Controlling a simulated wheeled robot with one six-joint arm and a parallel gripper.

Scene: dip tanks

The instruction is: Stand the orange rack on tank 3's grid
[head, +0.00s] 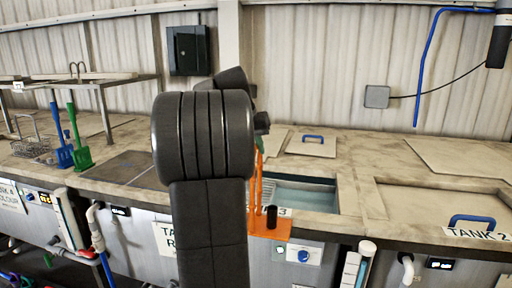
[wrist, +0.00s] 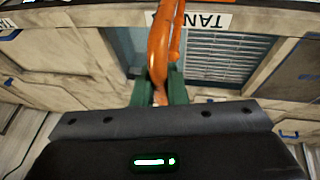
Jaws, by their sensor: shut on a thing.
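The orange rack (head: 268,228) hangs from my gripper, its tall handle up and its flat base low. In the head view it overlaps the front edge of tank 3 (head: 322,207) and partly covers its label; I cannot tell its height there. My gripper (wrist: 160,92) has green fingers shut on the rack's orange handle (wrist: 159,45). In the head view my arm hides most of the gripper. Tank 3 is open, with bluish liquid at its right. Its slatted grid (wrist: 228,55) shows beside the handle in the wrist view; my arm and the rack partly hide it in the head view.
Closed lids with blue handles lie right of tank 3 (head: 470,220) and behind it (head: 312,144). Green (head: 78,140) and blue (head: 62,150) tools and a wire basket (head: 30,145) stand at the left. A black cylinder (head: 271,217) shows against the rack's base.

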